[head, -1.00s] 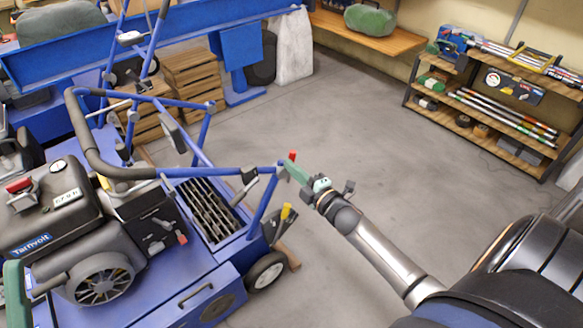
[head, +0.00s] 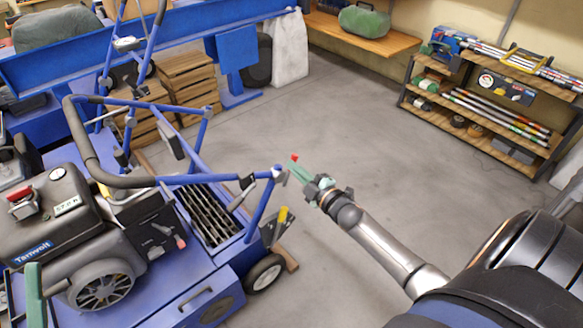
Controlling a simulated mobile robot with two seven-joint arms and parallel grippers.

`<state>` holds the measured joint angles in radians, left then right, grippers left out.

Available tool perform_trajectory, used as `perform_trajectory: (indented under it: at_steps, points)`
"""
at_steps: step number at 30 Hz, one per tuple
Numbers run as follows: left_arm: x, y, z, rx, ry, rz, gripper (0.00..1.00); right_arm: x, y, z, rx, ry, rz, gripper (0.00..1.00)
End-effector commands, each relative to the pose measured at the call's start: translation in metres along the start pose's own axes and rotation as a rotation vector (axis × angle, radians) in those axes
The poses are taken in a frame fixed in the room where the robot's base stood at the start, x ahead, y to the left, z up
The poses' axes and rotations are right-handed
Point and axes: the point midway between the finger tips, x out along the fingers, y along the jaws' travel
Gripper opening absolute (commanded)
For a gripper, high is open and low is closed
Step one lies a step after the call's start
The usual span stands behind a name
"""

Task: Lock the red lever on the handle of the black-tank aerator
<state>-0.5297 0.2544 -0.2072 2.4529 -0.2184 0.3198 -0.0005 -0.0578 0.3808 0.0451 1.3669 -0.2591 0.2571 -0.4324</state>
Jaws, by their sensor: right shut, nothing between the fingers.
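The black-tank aerator (head: 47,205) stands at lower left, with a blue frame and a black engine and tank. Its blue handle (head: 225,178) runs right to a grey end joint. The small red lever (head: 294,157) shows just right of that joint, its red tip pointing up. My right gripper (head: 297,170) has green fingers, shut and empty, just below the red tip. I cannot tell whether they touch the lever, and they hide its lower part. A green finger, seemingly of my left gripper (head: 35,296), shows at the lower left edge. Its opening is not visible.
A yellow-tipped lever (head: 283,214) and a wheel (head: 265,274) are on the aerator's right side. Wooden crates (head: 188,85) stand behind it. A shelf rack (head: 490,115) with rods stands at far right. The grey floor between is clear.

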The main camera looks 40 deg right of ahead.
Motion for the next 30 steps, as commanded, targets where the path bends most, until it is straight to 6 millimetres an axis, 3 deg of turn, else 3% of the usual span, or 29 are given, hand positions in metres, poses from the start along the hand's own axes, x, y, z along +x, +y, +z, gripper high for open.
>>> perform_trajectory:
  at_steps: [6, 14, 19, 30]
  points:
    - [-0.007, 0.003, 0.044, -0.055, -0.190, -0.009, 0.50, 0.001, 0.005, 0.016, 0.202, -0.003, -0.011, 0.00]
    - [-0.012, 0.005, 0.058, -0.072, -0.246, -0.010, 0.50, 0.002, 0.004, 0.035, 0.450, -0.002, -0.022, 0.00]
    - [-0.008, 0.004, 0.045, -0.054, -0.188, -0.007, 0.50, 0.002, 0.001, 0.047, 0.610, -0.002, -0.031, 0.00]
    - [0.001, 0.001, -0.024, 0.026, 0.100, 0.009, 0.50, 0.004, -0.009, 0.067, 0.919, 0.000, -0.045, 0.00]
